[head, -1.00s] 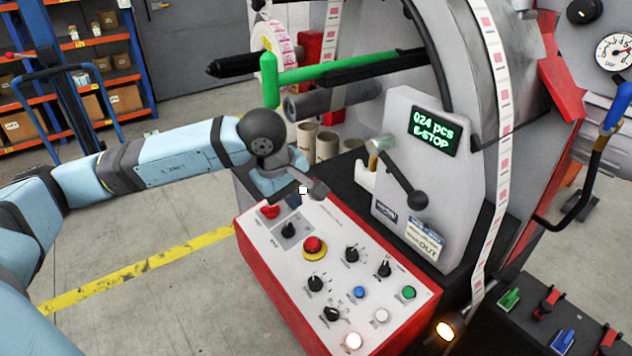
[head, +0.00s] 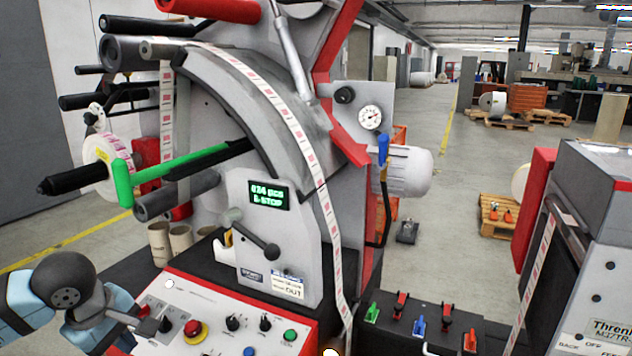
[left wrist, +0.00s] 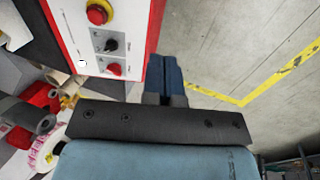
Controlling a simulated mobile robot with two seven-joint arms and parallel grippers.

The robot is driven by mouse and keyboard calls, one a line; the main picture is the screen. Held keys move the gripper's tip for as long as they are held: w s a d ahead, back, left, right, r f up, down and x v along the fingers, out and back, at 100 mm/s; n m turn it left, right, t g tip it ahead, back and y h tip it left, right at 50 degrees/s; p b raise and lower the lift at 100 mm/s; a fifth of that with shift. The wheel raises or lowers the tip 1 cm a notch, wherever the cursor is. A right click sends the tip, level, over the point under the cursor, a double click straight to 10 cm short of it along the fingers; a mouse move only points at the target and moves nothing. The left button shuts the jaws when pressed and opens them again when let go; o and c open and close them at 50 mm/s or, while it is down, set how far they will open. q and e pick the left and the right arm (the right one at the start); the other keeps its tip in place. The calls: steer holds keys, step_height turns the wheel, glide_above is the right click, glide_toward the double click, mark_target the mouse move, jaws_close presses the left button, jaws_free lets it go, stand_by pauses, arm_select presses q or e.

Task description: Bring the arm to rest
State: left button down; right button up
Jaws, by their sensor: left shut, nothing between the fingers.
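My left gripper (head: 146,326) is at the lower left of the head view, by the left edge of the control panel (head: 195,292). In the left wrist view its dark blue fingers (left wrist: 165,75) are together with nothing between them, over the floor beside the panel's red edge. My left arm is bent, with its dark round wrist joint (head: 62,280) at the picture's left side. The red emergency button with yellow collar (head: 194,330) is right of the gripper; it also shows in the left wrist view (left wrist: 97,12). My right gripper is not visible.
The label rewinder (head: 225,85) stands behind the panel, with a green-handled bar (head: 185,162) and dark shafts sticking out left. Its display (head: 269,195) reads "024 pcs E-STOP". Bare floor (left wrist: 220,40) lies beside the panel.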

arm_select(q)
steer(key=s+d+f+n+t+h, duration=0.1)
steer(key=s+d+n+h, duration=0.2)
steer(key=d+n+h, duration=0.7)
steer(key=s+d+f+n+t+h, duration=0.1)
steer(key=s+d+n+h, duration=0.3)
steer(key=d+n+h, duration=0.6)
steer(key=a+f+n+t+y, duration=0.4)
steer(key=f+n+t+y, duration=0.9)
steer(key=n, duration=1.2)
steer(key=s+a+f+n+g+y, duration=0.1)
steer(key=s+f+n+g+y, duration=0.3)
steer(key=f, duration=0.4)
steer(key=s+f+n+g+y, duration=0.1)
steer(key=s+f+n+g, duration=0.2)
steer(key=s+f+n, duration=0.4)
step_height(320, 180, up, 12)
steer(key=a+p, duration=0.1)
steer(key=p, duration=1.3)
steer(key=shift+w+m, duration=0.2)
steer(key=shift+m, duration=0.1)
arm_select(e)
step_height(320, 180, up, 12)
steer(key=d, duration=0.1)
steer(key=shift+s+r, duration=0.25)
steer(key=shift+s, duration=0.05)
